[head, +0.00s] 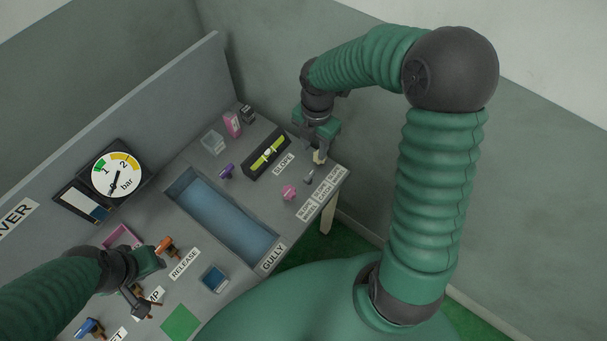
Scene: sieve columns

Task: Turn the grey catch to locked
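A small grey piece (309,177), which looks like the grey catch, stands near the right end of the bench, just behind a row of white labels. It is too small to read its position. My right gripper (319,157) points down beside it, slightly behind and to the right, apparently apart from it. A pale tip shows at its lower end, and I cannot tell whether its fingers are open or shut. My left gripper (146,284) is low over the left part of the bench, near the orange-handled part (167,246); its fingers are unclear.
Label plates (322,193) line the bench's right edge. A pink knob (288,192), a purple piece (227,171) and a yellow-green level in a black frame (267,154) stand nearby. A blue gully (222,215) crosses the bench. A gauge (116,173) is on the back panel.

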